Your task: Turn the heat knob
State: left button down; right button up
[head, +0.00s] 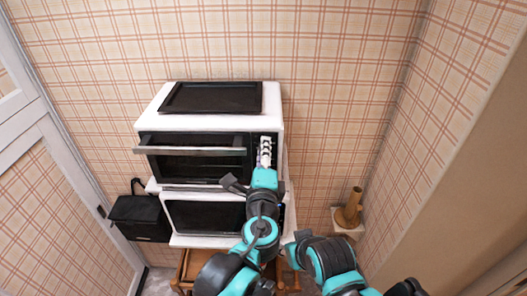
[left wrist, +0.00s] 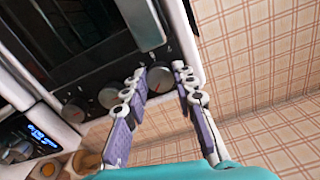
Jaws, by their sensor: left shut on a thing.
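A white toaster oven (head: 276,102) with a dark front stands against the back wall. In the left wrist view its control panel has a row of round knobs: one end knob (left wrist: 160,78), a middle knob (left wrist: 110,96) and another knob (left wrist: 73,112). My left gripper (head: 265,141) is at the right side of the oven front. In the left wrist view my left gripper (left wrist: 160,70) has one finger on each side of the end knob and is shut on it. In the head view the gripper hides the knobs. I cannot read which knob is for heat.
A black tray (head: 212,97) lies on top of the oven. The long oven door handle (head: 190,151) sticks out left of my gripper. A second white appliance (head: 205,215) stands below.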

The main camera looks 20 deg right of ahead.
pick_arm(q)
jog(key=c, duration=1.5)
grip_release()
jog(key=shift+s, duration=0.1)
jog(key=v, duration=1.2)
